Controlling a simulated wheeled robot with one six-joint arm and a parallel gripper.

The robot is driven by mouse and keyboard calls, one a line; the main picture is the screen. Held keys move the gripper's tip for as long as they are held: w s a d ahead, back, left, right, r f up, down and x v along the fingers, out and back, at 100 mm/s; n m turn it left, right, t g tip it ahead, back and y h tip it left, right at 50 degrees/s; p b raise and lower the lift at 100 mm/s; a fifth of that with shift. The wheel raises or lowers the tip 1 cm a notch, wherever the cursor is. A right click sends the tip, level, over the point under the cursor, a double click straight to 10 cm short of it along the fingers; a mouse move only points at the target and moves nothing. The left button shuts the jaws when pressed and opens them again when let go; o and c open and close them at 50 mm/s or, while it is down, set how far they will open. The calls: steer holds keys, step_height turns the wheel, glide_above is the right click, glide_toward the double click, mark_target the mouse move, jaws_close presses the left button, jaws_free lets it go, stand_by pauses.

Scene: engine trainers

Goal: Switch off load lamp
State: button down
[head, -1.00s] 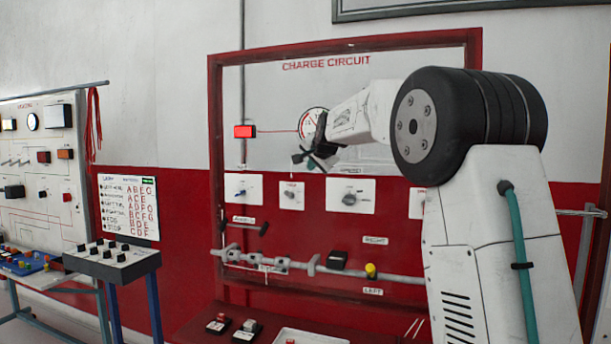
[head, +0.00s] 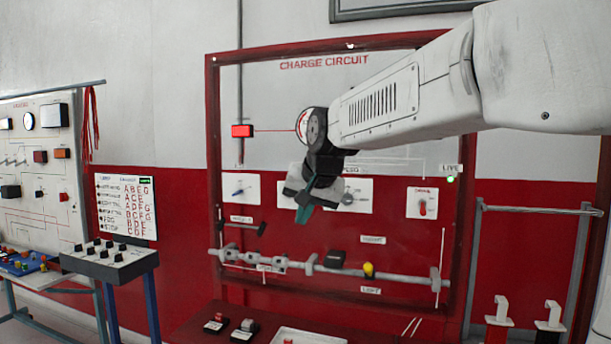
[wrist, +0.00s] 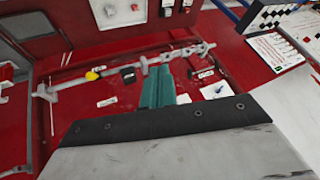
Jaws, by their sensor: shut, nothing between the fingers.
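On the charge circuit panel (head: 340,92), a red lamp (head: 243,131) at the left looks lit. I cannot read which control is marked for the load lamp. Below it is a white plate with a blue-handled switch (head: 239,191), also in the wrist view (wrist: 216,90). A plate with a grey knob (head: 347,199) is partly hidden by my gripper. A plate with a red switch (head: 422,206) is at the right. My gripper (head: 304,212) is shut and empty, in front of the panel between the blue-handled switch and grey knob. Its teal fingers (wrist: 157,92) point downward in the head view.
A grey rail (head: 395,278) with a yellow knob (head: 369,270) crosses below the switches. A white tray (head: 290,335) and small switch boxes stand below the panel. A grey button console (head: 115,258) is at left. A green light (head: 450,179) shows at right.

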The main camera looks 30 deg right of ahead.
steer(key=s+a+f+n+g, duration=0.2)
steer(key=s+f, duration=0.3)
steer(key=s, duration=0.4)
steer(key=s+a+f+n+g, duration=0.2)
steer(key=s+f, duration=0.4)
steer(key=s, duration=0.4)
steer(key=s+a+f+n+g, duration=0.2)
steer(key=s+f, duration=0.3)
steer(key=s, duration=0.5)
steer(key=shift+s+a+f+n+y, duration=0.15)
steer(key=shift+s+a+n+y, duration=0.15)
steer(key=shift+a+n, duration=0.1)
